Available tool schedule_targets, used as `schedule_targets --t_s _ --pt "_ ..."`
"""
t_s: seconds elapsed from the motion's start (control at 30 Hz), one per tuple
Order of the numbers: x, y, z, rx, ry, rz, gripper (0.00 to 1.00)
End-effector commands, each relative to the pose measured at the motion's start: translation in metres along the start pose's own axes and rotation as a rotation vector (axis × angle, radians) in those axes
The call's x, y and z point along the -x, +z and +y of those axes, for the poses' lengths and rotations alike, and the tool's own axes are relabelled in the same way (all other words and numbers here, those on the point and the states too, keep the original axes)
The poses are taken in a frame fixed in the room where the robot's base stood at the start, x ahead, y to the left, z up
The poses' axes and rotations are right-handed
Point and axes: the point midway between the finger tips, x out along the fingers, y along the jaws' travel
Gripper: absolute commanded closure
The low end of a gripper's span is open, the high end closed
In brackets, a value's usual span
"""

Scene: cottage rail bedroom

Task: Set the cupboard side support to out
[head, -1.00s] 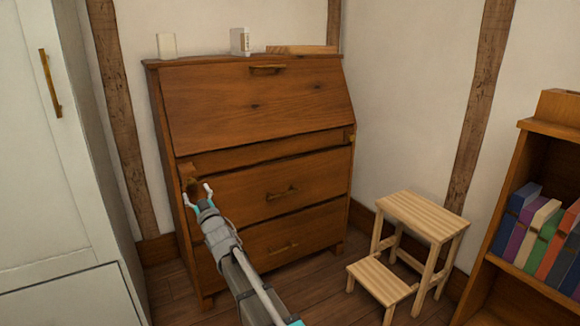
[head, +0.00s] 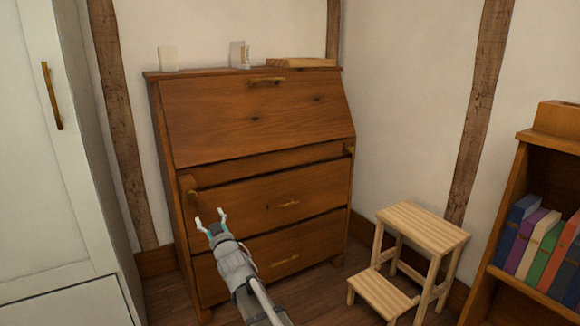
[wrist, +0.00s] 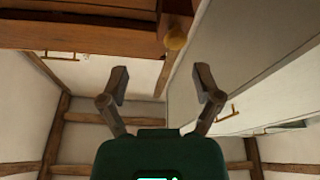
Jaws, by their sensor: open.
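The wooden bureau (head: 255,110) has its sloped front closed. The support on the cupboard side (head: 187,183) is a narrow wooden block at the bureau's left edge, with a brass knob (head: 192,194). The knob also shows at the top of the wrist view (wrist: 175,38). I cannot tell exactly how far the block stands out. The other support's knob (head: 349,150) is at the right edge. My gripper (head: 210,218) is open and empty, just below and in front of the left knob, apart from it.
The white cupboard (head: 50,190) stands close on the left. Two drawers with brass handles (head: 284,204) lie below the supports. A step stool (head: 422,221) and a bookcase with books (head: 530,240) stand on the right. Small items (head: 240,54) sit on the bureau top.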

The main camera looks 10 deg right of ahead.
Motion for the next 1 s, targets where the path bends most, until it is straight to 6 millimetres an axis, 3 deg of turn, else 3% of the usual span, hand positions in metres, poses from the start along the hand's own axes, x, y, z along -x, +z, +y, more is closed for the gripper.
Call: schedule_targets --t_s 1.0 --pt "0.005 -0.025 0.051 -0.028 0.06 -0.314 0.18"
